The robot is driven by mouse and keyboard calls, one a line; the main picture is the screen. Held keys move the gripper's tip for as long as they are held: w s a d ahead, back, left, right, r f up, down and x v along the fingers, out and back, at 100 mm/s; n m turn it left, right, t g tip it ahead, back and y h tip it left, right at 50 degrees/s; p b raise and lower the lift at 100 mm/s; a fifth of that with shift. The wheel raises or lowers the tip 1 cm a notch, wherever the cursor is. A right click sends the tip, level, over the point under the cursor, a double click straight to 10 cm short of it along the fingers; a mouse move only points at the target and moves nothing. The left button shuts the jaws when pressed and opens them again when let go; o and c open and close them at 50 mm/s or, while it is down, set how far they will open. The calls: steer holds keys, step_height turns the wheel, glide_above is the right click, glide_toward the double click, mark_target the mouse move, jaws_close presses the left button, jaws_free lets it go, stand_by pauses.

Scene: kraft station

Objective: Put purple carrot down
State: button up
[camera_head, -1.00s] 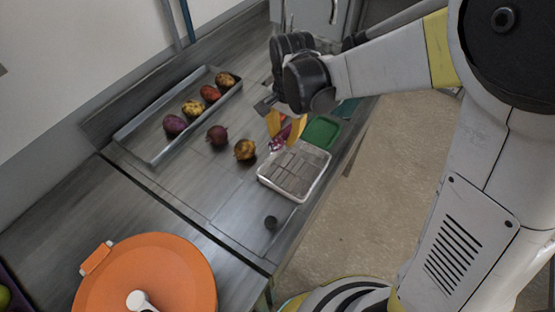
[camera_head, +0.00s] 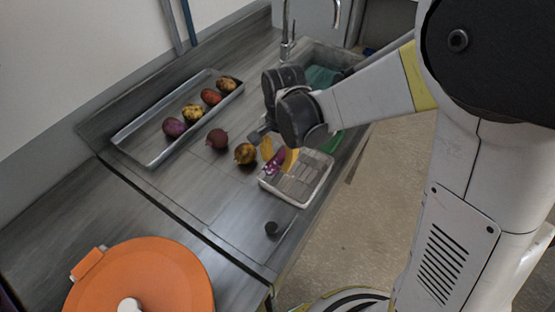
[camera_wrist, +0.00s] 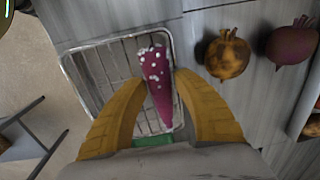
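The purple carrot (camera_wrist: 158,82), magenta with white spots, is between the two yellow fingers of my gripper (camera_wrist: 162,82) in the wrist view. The fingers lie close along both its sides and look shut on it. The carrot is over the wire-grid tray (camera_wrist: 84,68), near its right side in that view. I cannot tell whether it touches the grid. In the head view my gripper (camera_head: 279,153) points down at the far-left end of the tray (camera_head: 318,191), and the carrot (camera_head: 274,166) shows partly beside the fingers.
A yellow-brown round vegetable (camera_head: 245,154) and a dark red beet (camera_head: 217,139) stand left of the tray. A long metal tray (camera_head: 150,156) holds several vegetables. A sink (camera_head: 345,60) lies behind; an orange lid (camera_head: 150,275) is at front left.

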mark_target(280, 160)
steer(key=shift+o, duration=0.2)
steer(key=shift+r, duration=0.15)
step_height(280, 160, up, 12)
steer(key=p, duration=0.4)
steer(key=s+d+r+n+t, duration=0.3)
steer(key=s+d, duration=0.3)
steer(key=d, duration=0.1)
steer(key=s+d+r+n+t, duration=0.3)
steer(key=s+d+r+n, duration=0.1)
steer(key=d, duration=0.3)
steer(key=shift+s+d+n+t, duration=0.3)
steer(key=shift+s+d+t, duration=0.1)
steer(key=shift+s, duration=0.5)
